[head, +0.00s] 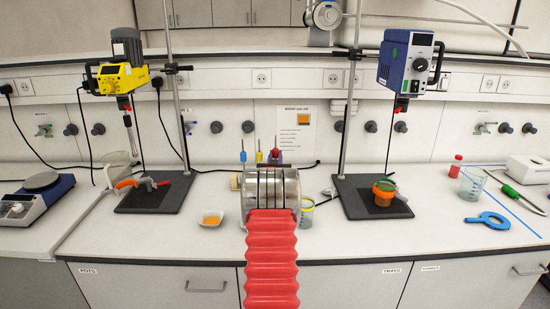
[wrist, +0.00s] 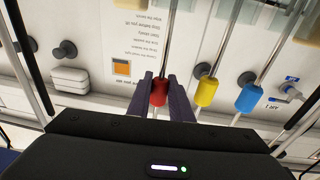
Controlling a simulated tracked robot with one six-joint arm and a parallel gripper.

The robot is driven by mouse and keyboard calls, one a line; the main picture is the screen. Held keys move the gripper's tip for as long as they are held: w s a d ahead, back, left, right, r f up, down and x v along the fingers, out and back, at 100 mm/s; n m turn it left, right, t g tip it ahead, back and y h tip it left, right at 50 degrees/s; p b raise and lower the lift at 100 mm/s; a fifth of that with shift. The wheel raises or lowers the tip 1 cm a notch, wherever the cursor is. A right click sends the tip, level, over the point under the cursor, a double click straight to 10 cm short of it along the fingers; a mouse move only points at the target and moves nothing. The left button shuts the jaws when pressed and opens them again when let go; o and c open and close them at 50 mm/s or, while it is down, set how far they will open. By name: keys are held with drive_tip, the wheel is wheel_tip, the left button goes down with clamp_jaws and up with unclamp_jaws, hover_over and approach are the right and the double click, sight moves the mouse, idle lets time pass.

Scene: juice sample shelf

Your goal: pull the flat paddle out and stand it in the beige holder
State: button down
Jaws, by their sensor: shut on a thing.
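My gripper (wrist: 165,80) is shut on the red grip (wrist: 159,93) of a thin-shafted tool; in the head view the red grip (head: 275,153) stands up behind my arm. Beside it are a yellow grip (head: 259,156) and a blue grip (head: 243,156), both upright on thin rods. The wrist view also shows the yellow grip (wrist: 206,92) and the blue grip (wrist: 247,98) to the right of my fingers. The tools' lower ends are hidden, so I cannot tell which one is the flat paddle. A beige block (head: 235,181), perhaps the beige holder, shows partly at my arm's left edge.
Stirrer stands with dark base plates (head: 152,195) (head: 372,197) flank my arm. A small dish (head: 211,219) lies left and a glass beaker (head: 306,213) right, both close to my arm. A notice (head: 303,120) hangs on the wall behind.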

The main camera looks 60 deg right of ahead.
drive_tip(key=shift+f, duration=0.5)
idle(0.3)
drive_tip(key=c, duration=1.5)
unclamp_jaws()
drive_tip(key=shift+a, duration=0.1)
drive_tip(key=shift+v, duration=6.8)
